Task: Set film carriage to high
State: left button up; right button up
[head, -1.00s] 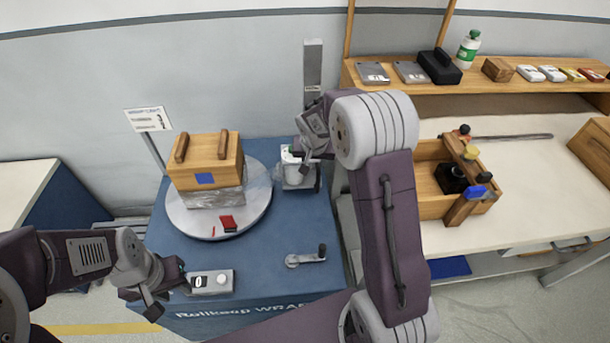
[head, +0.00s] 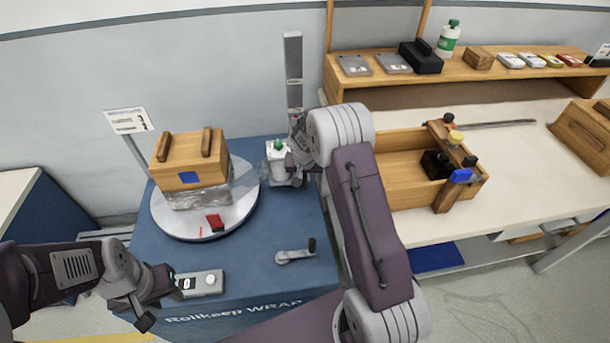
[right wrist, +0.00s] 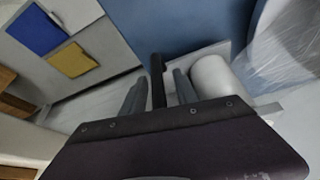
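The film carriage (head: 279,175) sits low on the grey mast (head: 293,70), behind and right of the turntable. It carries a white film roll (head: 277,160) with a green top. The roll also shows in the right wrist view (right wrist: 210,76). My right gripper (head: 297,160) is at the carriage's right side, partly hiding it. In the right wrist view my right gripper's grey fingers (right wrist: 158,92) stand apart, with a black bar (right wrist: 158,75) between them and gaps visible on both sides. My left gripper (head: 157,298) is spread open beside the control box (head: 202,283), apparently empty.
A wooden box (head: 190,160) wrapped in film at its base stands on the round turntable (head: 247,190). A crank (head: 295,254) lies on the blue top. The bench at right holds an open wooden tray (head: 395,190). A sign (head: 127,121) stands at left.

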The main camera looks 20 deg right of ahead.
jog(key=shift+c, duration=0.4)
grip_shut()
jog(key=shift+r, duration=0.1)
dwell(0.9)
